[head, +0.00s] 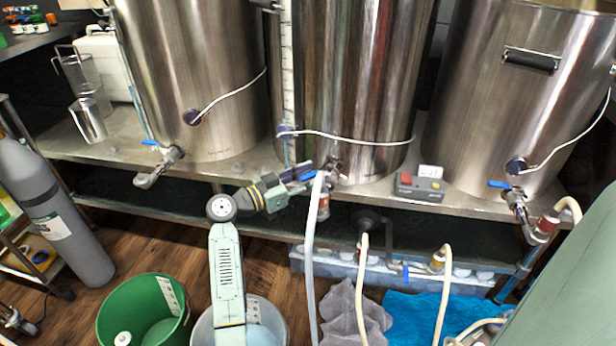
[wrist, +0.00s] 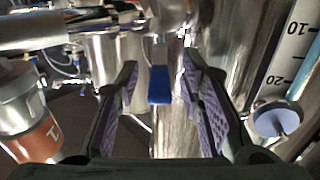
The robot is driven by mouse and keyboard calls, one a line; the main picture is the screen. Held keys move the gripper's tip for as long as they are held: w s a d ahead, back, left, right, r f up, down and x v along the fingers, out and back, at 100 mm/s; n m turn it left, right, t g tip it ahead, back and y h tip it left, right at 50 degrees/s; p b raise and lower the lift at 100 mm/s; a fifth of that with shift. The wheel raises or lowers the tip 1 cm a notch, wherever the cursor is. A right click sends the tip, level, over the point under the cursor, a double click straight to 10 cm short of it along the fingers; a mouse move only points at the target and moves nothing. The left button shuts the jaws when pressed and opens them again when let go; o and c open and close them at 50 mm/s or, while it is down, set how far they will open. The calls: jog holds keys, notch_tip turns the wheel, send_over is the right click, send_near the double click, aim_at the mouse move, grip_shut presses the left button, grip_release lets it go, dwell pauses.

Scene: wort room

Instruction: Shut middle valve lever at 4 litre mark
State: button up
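The middle kettle (head: 350,80) has a valve at its lower front with a blue lever (head: 307,176). In the wrist view the blue lever (wrist: 159,85) hangs between my two finger pads, with visible gaps on both sides. My gripper (head: 297,182) is open around the lever; it also shows in the wrist view (wrist: 160,76), with purple pads. The scale strip (head: 288,75) runs up the kettle's left side. In the wrist view the scale (wrist: 298,50) shows 10 and 20; I cannot make out a liquid level or the 4 litre mark.
Left and right kettles (head: 195,75) (head: 520,90) have their own blue-levered valves. A control box (head: 420,185) sits on the steel bench right of the middle valve. Pale hoses (head: 313,260) hang in front. A green bucket (head: 145,310) stands on the floor.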

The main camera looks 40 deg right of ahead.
jog(key=shift+c, duration=0.4)
grip_shut()
dwell(0.4)
